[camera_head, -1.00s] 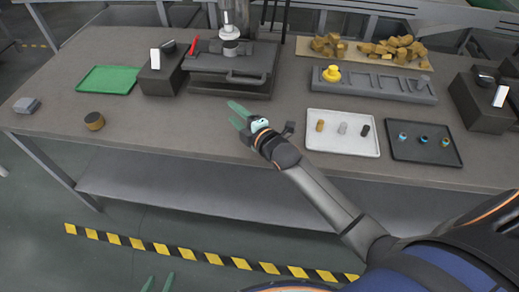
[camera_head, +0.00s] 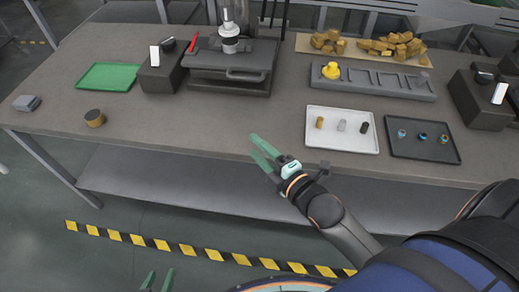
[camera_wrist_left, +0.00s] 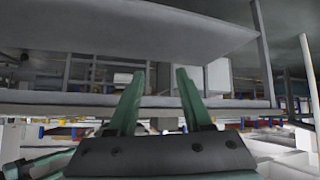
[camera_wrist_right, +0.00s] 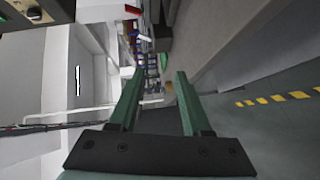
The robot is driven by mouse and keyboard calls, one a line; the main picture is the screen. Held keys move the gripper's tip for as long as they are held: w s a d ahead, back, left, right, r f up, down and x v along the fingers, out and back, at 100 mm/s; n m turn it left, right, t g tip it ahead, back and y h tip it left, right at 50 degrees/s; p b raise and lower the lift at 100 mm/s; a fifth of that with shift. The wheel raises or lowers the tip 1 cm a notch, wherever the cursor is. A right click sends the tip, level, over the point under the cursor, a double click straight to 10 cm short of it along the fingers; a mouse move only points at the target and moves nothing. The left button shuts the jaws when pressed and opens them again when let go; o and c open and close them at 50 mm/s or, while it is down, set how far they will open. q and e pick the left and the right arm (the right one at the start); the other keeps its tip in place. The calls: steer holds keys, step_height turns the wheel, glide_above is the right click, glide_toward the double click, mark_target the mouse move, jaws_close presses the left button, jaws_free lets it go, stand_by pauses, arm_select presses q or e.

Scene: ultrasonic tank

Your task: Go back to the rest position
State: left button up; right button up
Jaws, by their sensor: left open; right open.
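My right gripper (camera_head: 263,150) is open and empty at the front edge of the workbench (camera_head: 215,130), with its arm coming in from the lower right. It also shows in the right wrist view (camera_wrist_right: 155,88), with green fingers apart and nothing between them. My left gripper (camera_head: 157,281) shows only its fingertips at the bottom of the head view, over the floor. In the left wrist view its green fingers (camera_wrist_left: 157,85) are spread and empty, facing the underside of a bench.
The bench holds a white tray (camera_head: 343,145) and a dark tray (camera_head: 423,153) with small parts, a grey slotted rack (camera_head: 415,92), a press machine (camera_head: 230,75), a green tray (camera_head: 84,76) and a brass cylinder (camera_head: 95,118). Striped floor tape (camera_head: 185,248) runs in front.

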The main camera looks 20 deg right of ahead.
steer(key=shift+s, duration=0.15)
stand_by(0.4)
arm_select(q)
steer(key=a+f, duration=0.1)
steer(key=s+a+f, duration=0.1)
steer(key=shift+s+a+f+n+y, duration=0.2)
steer(key=shift+a+n+y, duration=0.1)
steer(key=shift+y, duration=0.1)
arm_select(e)
steer(key=s+f+m+g, duration=0.3)
steer(key=s+f+m, duration=0.4)
steer(key=f, duration=0.3)
steer(key=s+a+f+m+g+h, duration=0.1)
steer(key=s+f+m+g, duration=0.2)
steer(key=s+f+m, duration=0.3)
step_height(320, 180, down, 4)
steer(key=m, duration=0.3)
steer(key=shift+s+a+m+g, duration=0.2)
steer(key=shift+s+m+g, duration=0.1)
steer(key=shift+s+g, duration=0.1)
arm_select(q)
steer(key=shift+r, duration=0.1)
